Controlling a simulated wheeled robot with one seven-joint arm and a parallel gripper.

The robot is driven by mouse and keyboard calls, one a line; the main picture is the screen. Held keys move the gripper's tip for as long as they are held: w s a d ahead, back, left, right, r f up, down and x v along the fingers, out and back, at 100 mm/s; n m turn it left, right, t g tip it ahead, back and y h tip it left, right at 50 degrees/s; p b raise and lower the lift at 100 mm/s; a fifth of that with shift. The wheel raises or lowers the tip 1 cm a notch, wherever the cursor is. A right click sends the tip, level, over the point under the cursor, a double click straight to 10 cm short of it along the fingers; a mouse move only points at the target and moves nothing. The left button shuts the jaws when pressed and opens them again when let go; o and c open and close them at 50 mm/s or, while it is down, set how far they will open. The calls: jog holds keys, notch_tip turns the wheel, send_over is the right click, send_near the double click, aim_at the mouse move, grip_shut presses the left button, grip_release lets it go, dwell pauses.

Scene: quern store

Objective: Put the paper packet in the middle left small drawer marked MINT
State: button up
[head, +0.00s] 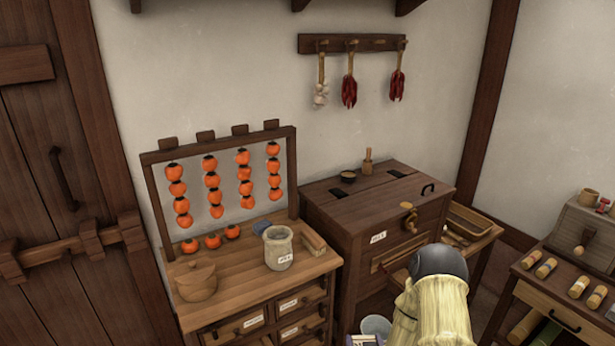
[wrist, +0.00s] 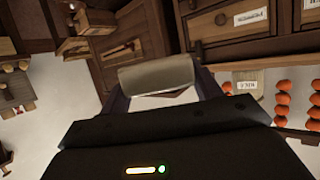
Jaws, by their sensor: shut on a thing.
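In the wrist view, a pale grey-beige paper packet (wrist: 158,75) is held between the two dark fingers of my gripper (wrist: 160,88), which is shut on it. The packet is off any surface. The small-drawer cabinet (head: 300,262) stands at the lower middle of the head view, with pale labels on its drawer fronts (head: 289,305). Its lower part is cut off by the frame edge. In the wrist view, a labelled drawer front (wrist: 228,20) lies beyond the packet, to the right. The drawers I see look shut. I cannot read MINT on any label.
On the cabinet top stand a labelled jar (head: 278,248), a lidded wooden pot (head: 197,281) and a rack of orange fruit (head: 217,150). A dark wooden chest (head: 375,205) stands to the right. A table with rolls (head: 560,285) is far right.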

jog(key=s+f, duration=0.4)
jog(key=f, duration=0.1)
jog(key=shift+s+f, duration=0.15)
jog(key=shift+f, duration=0.1)
jog(key=shift+d, duration=0.1)
